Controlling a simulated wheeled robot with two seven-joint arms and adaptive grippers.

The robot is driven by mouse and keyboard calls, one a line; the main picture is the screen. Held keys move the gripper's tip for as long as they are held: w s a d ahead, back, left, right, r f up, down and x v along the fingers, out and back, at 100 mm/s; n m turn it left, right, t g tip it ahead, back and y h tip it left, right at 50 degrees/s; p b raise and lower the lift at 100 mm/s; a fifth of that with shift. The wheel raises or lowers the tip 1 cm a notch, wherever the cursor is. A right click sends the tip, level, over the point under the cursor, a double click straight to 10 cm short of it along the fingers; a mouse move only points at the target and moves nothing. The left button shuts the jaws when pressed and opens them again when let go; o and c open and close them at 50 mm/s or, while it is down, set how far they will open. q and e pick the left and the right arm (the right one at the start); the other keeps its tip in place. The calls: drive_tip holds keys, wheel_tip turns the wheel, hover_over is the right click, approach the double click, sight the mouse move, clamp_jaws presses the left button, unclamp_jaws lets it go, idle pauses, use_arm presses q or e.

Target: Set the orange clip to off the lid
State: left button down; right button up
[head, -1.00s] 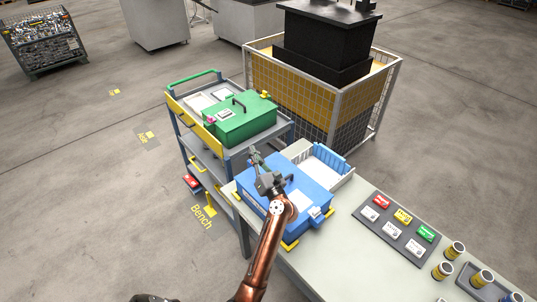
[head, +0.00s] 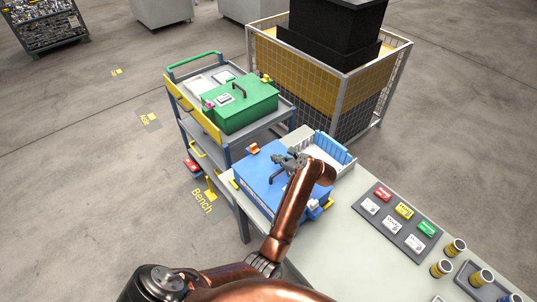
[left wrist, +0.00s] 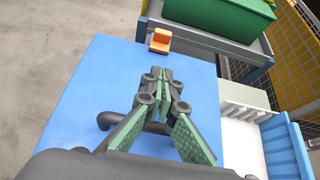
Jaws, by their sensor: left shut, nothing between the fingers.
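The orange clip (head: 253,149) sits at the far edge of the blue box's lid (head: 257,174). In the left wrist view the clip (left wrist: 160,41) shows as a small L-shaped block, part upright, at the lid's far rim. Whether it bears on the lid I cannot tell. My left gripper (head: 280,158) is over the lid, right of the clip and apart from it. In the left wrist view its fingers (left wrist: 165,76) are closed together and empty, with the clip beyond their tips. A dark handle (left wrist: 106,120) on the lid is partly hidden by the fingers. My right gripper is out of view.
A green box (head: 240,108) stands on the trolley behind the blue box. A white and blue tray (head: 335,152) is close on the right. A wire cage (head: 395,85) stands behind. The bench (head: 345,225) holds label plates and several cylinders.

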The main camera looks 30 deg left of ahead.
use_arm(q)
approach(254, 148)
drive_tip(key=f, duration=0.2)
drive_tip(key=a+f, duration=0.1)
drive_tip(key=shift+w+p, duration=0.25)
drive_tip(key=shift+p, duration=0.1)
drive_tip(key=a, duration=0.1)
drive_tip(key=w+a, duration=0.1)
drive_tip(key=a, duration=0.1)
drive_tip(key=shift+w+f+p, duration=0.15)
drive_tip(key=shift+f+p, duration=0.05)
drive_tip(key=shift+p, duration=0.1)
drive_tip(key=shift+w+a, duration=0.2)
drive_tip(key=shift+a, duration=0.3)
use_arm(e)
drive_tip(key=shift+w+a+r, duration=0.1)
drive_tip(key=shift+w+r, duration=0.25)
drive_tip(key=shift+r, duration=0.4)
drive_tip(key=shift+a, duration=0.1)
